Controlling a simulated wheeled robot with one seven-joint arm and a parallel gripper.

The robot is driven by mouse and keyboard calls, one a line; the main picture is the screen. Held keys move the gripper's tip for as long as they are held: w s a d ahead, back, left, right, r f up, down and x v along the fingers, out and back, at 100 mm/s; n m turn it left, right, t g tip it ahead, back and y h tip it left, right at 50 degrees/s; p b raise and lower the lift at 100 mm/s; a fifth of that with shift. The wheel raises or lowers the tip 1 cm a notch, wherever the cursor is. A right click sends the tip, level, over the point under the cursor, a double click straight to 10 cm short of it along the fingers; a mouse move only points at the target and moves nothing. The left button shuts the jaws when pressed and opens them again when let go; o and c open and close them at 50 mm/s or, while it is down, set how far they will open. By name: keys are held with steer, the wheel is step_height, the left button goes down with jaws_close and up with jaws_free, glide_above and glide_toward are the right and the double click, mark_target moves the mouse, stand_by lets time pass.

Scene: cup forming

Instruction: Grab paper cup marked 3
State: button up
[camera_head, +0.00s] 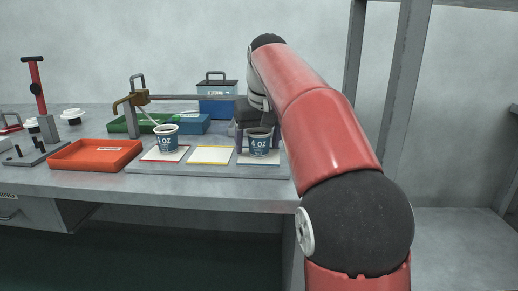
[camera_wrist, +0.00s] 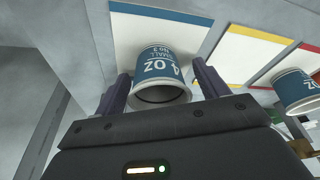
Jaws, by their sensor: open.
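The paper cup marked 3 (camera_wrist: 163,68) is blue and white, with "4 OZ SMALL No 3" upside down in the wrist view. In the head view this cup (camera_head: 259,143) stands upright on the right-hand, blue-edged card (camera_head: 243,158). My gripper (camera_head: 258,138) is open with one purple finger on each side of the cup. In the wrist view my gripper (camera_wrist: 160,76) also has a finger on either side, and small gaps seem to show between fingers and cup. The cup's dark open mouth faces the gripper body.
A second 4 OZ cup (camera_head: 167,138) stands on the left, red-edged card, with a stick or spout above it. The yellow-edged card (camera_head: 211,155) between is bare. An orange tray (camera_head: 95,154) lies left. A horizontal bar (camera_head: 190,97) runs behind the cups.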

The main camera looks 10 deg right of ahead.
steer(key=c, duration=1)
steer(key=shift+r, duration=0.15)
